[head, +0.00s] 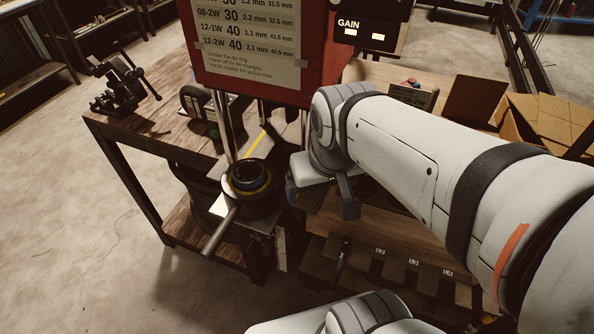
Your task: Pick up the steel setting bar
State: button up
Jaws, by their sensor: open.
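A grey steel bar (221,231), which looks like the setting bar, sticks out from the black round die head (251,180) of the crimper. It slants down toward the lower left, with its near end free. Its far end meets the die head; whether it sits in a hole there cannot be made out. My gripper (322,203) is to the right of the die head, apart from the bar, with its two dark fingers spread. No object shows between them. My arm hides part of the bench behind it.
The red crimper panel (260,45) rises behind the die head, with steel columns below it. A vise (117,84) stands on the wooden bench at left. Open cardboard boxes (545,122) lie at right. A labelled rack (400,262) is below my gripper. Floor at left is clear.

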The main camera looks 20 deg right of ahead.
aim_at(344, 249)
jog(key=u, duration=0.75)
jog(key=k, duration=0.55)
jog(key=z, duration=0.25)
